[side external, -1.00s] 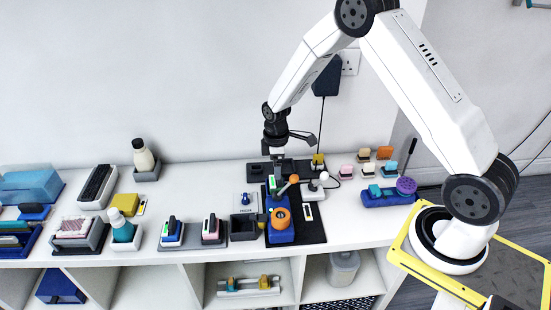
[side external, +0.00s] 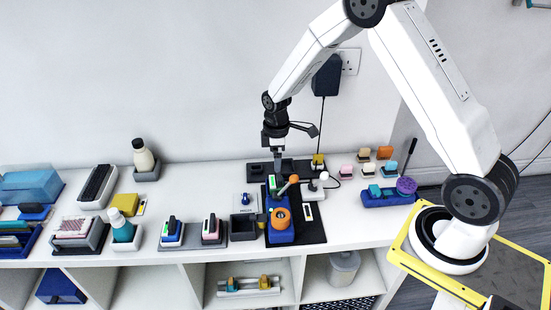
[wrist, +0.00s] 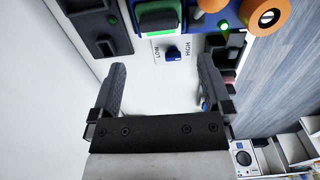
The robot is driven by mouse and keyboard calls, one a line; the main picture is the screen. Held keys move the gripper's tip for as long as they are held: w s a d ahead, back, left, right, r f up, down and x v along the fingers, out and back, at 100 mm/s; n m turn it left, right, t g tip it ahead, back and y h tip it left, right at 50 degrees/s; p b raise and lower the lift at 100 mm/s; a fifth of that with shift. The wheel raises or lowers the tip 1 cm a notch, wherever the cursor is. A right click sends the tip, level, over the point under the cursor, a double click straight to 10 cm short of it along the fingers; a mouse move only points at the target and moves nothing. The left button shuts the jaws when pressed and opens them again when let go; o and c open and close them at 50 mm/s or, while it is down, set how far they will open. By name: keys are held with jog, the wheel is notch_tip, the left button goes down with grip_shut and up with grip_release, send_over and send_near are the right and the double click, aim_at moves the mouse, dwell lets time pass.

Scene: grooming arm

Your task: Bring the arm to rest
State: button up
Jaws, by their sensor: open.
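My gripper (side external: 277,158) hangs pointing down above the back of the counter, over the dark mat area beside a blue device (side external: 281,237) with an orange dial. In the wrist view my gripper (wrist: 162,72) has its two dark fingers wide apart. Nothing is between them but white counter and part of a HIGH/LOW switch plate (wrist: 170,50) beyond. A dark block with a green edge (wrist: 158,18) sits on the blue device ahead of the fingers. The fingertips are small and partly hard to make out in the side view.
A black tray (wrist: 100,28) lies at the left of the wrist view. White counter (side external: 205,192) is bare left of the switch plate. Several holders stand along the front. A wall plug (side external: 327,75) with a hanging cable is behind the arm. A blue holder (side external: 385,198) is to the right.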

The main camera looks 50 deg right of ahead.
jog(key=s+a+r+m+t, duration=0.1)
jog(key=s+a+r+m, duration=0.2)
jog(key=s, duration=0.5)
jog(key=s+a+r+m+t, duration=0.1)
jog(key=s+a+r+m, duration=0.3)
jog(key=s, duration=0.5)
notch_tip(320, 180, up, 3)
jog(key=shift+s+f+m+t, duration=0.15)
jog(key=shift+m+t, duration=0.15)
jog(key=shift+m, duration=0.7)
